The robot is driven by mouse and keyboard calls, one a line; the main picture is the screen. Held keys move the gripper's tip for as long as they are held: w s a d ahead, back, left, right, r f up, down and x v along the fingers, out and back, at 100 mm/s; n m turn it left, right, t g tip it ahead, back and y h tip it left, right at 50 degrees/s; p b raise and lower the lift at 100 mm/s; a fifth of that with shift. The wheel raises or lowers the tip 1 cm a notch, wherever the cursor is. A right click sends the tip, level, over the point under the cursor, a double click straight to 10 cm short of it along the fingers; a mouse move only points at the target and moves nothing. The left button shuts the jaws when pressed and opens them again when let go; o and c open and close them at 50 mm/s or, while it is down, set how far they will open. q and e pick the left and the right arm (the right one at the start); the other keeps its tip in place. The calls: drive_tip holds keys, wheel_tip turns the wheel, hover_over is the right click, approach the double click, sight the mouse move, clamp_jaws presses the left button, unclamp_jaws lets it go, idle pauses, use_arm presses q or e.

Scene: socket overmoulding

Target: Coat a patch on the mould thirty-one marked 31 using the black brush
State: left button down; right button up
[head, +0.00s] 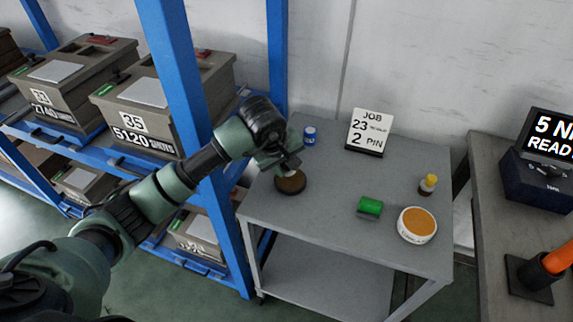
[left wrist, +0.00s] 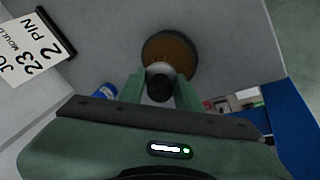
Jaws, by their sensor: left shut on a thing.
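My left gripper (head: 283,163) is low over the left part of the grey table. In the left wrist view its fingers (left wrist: 160,92) are shut on the black handle of the brush (left wrist: 161,86), which has a pale metal collar. A round, brown-topped thing with a dark rim (left wrist: 170,58) lies directly beyond the brush; it also shows below the gripper in the head view (head: 290,182). I cannot tell whether the brush touches it. No mould that I can read as 31 is in view. My right gripper is out of view.
The blue rack (head: 187,95) at left holds moulds marked 23 (head: 70,85) and 35 (head: 160,95), with others below. The table (head: 330,195) holds a blue item (head: 309,136), job sign (head: 370,131), green item (head: 370,206), yellow-topped item (head: 428,184) and orange-filled tin (head: 417,225).

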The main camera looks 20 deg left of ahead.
use_arm(q)
drive_tip(key=shift+f+b, duration=0.5)
idle(0.6)
drive_tip(key=shift+s+f+b, duration=0.1)
drive_tip(key=shift+f+b, duration=0.15)
drive_tip(key=shift+b, duration=0.05)
idle(1.4)
drive_tip(key=shift+r+p, duration=1.85)
drive_tip(key=shift+r, duration=1.75)
drive_tip(key=shift+f, duration=0.1)
